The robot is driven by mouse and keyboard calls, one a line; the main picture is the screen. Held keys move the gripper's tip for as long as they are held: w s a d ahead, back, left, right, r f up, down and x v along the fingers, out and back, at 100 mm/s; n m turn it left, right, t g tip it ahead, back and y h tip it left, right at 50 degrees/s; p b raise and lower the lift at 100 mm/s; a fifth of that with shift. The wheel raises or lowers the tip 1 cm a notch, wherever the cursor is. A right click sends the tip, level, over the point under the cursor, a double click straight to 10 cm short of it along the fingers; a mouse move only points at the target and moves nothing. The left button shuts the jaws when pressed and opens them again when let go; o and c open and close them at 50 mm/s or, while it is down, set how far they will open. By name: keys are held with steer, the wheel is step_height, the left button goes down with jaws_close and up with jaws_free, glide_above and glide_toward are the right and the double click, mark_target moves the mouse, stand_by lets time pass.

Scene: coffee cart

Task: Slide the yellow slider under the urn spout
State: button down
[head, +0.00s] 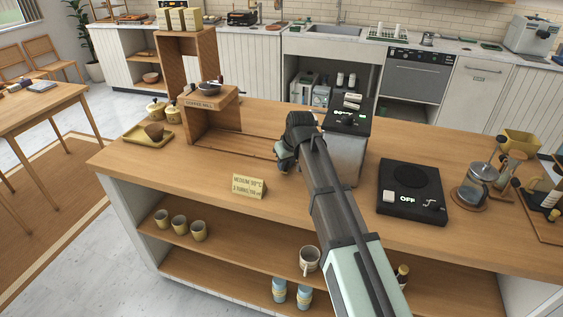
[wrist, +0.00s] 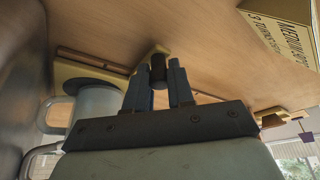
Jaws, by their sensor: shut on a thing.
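My gripper (head: 285,160) is low over the counter beside the boxy grey urn (head: 343,160) with a black top. In the wrist view my gripper (wrist: 160,85) is shut on a dark upright knob (wrist: 158,68). The knob stands at a pale yellow piece of the yellow slider (wrist: 152,50), by a slot in the wood. A yellow plate with a dark disc and a grey mug (wrist: 95,103) shows left of the fingers, close to a grey metal surface. The arm hides the slider in the head view. I cannot make out the spout.
A yellow sign (head: 249,186) stands on the counter front. The wooden coffee mill stand (head: 195,125) is left, with grooves running right from it. A black hot plate (head: 413,192) and a glass press (head: 478,185) are right. The counter between stand and sign is clear.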

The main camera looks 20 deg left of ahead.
steer(key=shift+d, duration=0.3)
steer(key=c, duration=1.3)
jaws_free()
steer(key=shift+c, duration=0.2)
steer(key=o, duration=0.4)
steer(key=shift+c, duration=0.2)
steer(key=shift+r, duration=0.1)
steer(key=v, duration=1.3)
steer(key=shift+r, duration=0.3)
steer(key=shift+s+a, duration=0.15)
